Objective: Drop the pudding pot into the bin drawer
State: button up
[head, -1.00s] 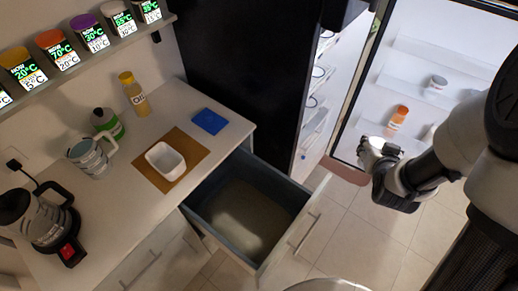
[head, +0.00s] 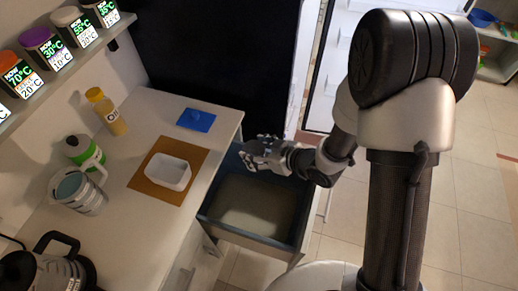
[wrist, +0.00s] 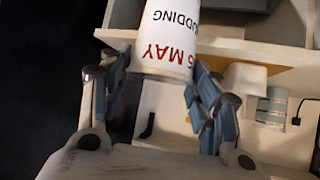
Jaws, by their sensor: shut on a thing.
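The pudding pot (wrist: 172,38) is white with a label reading "MAY" in red and "PUDDING" in black, partly cut off by the frame. In the wrist view it sits between the two fingers of my gripper (wrist: 158,85), which is shut on it. In the head view my gripper (head: 248,153) is above the back part of the bin drawer. I cannot make out the pot clearly there. The bin drawer (head: 250,232) is pulled open below the counter, with grey-blue walls and a beige inside.
The dark fridge side stands behind the drawer.

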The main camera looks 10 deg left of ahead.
notch_tip(320, 180, down, 6)
jog(key=b, duration=0.4)
jog(key=shift+r, duration=0.15)
jog(key=o, duration=1.2)
jog(key=shift+o, duration=0.2)
jog(key=v, duration=1.2)
jog(key=shift+r, duration=0.1)
